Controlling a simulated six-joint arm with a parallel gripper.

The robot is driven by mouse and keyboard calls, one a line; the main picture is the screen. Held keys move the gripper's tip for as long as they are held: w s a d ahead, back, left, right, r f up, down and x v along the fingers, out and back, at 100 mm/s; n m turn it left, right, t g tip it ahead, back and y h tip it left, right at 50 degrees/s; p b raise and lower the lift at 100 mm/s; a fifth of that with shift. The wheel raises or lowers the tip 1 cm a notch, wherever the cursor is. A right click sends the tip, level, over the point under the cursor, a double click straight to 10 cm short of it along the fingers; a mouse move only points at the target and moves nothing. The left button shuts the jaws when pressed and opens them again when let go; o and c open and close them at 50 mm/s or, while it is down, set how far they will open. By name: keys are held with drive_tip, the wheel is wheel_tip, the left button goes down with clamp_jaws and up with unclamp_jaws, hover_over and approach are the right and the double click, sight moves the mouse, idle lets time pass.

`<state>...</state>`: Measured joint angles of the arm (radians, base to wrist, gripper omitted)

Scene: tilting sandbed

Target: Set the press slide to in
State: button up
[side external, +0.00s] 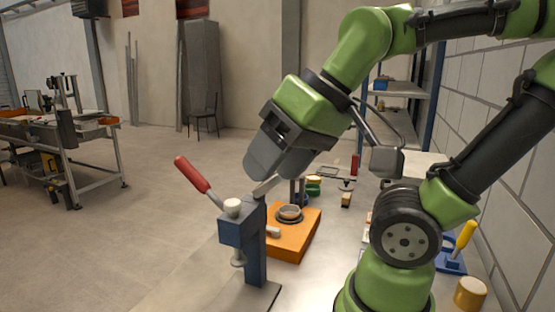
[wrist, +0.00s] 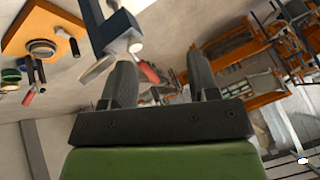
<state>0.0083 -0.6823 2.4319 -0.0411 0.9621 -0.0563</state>
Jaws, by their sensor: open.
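The blue press (side external: 255,240) stands on the bench in the lower middle of the side view, with a red-handled lever (side external: 192,174) angled up to the left. A pale round knob (side external: 232,206) sits at its head, and a metal ram end (side external: 238,258) hangs below. I cannot tell which part is the slide or how it is set. My gripper (side external: 268,172) is just above the press head, tilted down, open and apparently empty. In the wrist view the press (wrist: 105,38) and its red handle (wrist: 148,72) lie beyond the spread fingers (wrist: 160,78).
An orange block (side external: 290,250) with a round ring on top (side external: 289,214) stands close behind the press. Small items, including a green round piece (side external: 313,186), lie farther back. A yellow-handled blue fixture (side external: 452,262) and a tan cylinder (side external: 470,293) are at right.

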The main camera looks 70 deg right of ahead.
idle(0.3)
drive_tip(key=w+a+f+m+g+y, duration=0.1)
drive_tip(key=w+a+f+g, duration=0.15)
drive_tip(key=w, duration=0.25)
drive_tip(key=w+a+f+m+g, duration=0.1)
drive_tip(key=w+f+g, duration=0.2)
drive_tip(key=w, duration=0.1)
drive_tip(key=a+f+m+g, duration=0.1)
drive_tip(key=a+f, duration=0.1)
drive_tip(key=f, duration=0.5)
drive_tip(key=w+a+f+m+g, duration=0.1)
drive_tip(key=a+f+g, duration=0.1)
drive_tip(key=f, duration=0.6)
drive_tip(key=a+f+m+g, duration=0.1)
drive_tip(key=a+f, duration=0.2)
drive_tip(key=f, duration=0.4)
drive_tip(key=shift+w+a+f, duration=0.15)
drive_tip(key=shift+w+f, duration=0.05)
drive_tip(key=shift+f, duration=0.1)
